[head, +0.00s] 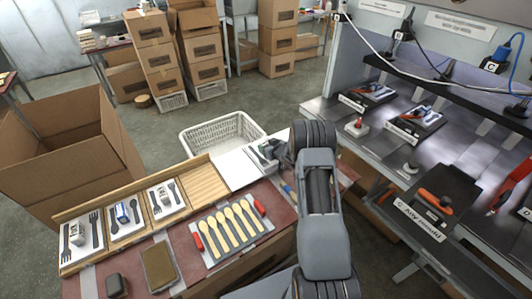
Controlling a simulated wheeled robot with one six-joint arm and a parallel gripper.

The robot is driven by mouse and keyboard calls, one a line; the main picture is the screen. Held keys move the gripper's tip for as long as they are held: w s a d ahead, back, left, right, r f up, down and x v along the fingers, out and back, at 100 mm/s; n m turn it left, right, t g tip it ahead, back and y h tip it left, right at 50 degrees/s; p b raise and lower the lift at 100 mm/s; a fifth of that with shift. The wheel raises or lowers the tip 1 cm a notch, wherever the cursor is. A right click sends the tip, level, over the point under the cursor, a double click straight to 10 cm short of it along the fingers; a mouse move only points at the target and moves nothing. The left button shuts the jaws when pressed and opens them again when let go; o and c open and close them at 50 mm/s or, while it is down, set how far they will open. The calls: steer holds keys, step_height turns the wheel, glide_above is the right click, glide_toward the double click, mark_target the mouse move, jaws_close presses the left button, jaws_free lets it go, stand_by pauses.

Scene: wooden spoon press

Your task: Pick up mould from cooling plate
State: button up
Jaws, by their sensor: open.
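A flat grey tray-like piece (265,229) with a red handle at each end lies on the reddish table; it looks like the mould. Several pale wooden spoons (228,224) lie side by side on it. I cannot tell a separate cooling plate beneath it. My arm rises from the bottom right of the head view and bends over the table's far right end. My gripper (268,153) is small and partly hidden, beside the white board (232,172). It is open, above and behind the tray-like piece, apart from it.
A wooden rack (206,184) with cutlery sets on white cards runs along the table's back edge. A brown block (158,265) and a dark block (116,285) lie at front left. A white basket (222,133) and open carton (70,150) stand behind. A tool bench (450,150) is at right.

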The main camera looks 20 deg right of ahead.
steer(key=shift+w, duration=0.2)
steer(key=shift+c, duration=0.3)
jaws_close()
stand_by(0.3)
steer(key=shift+r, duration=0.1)
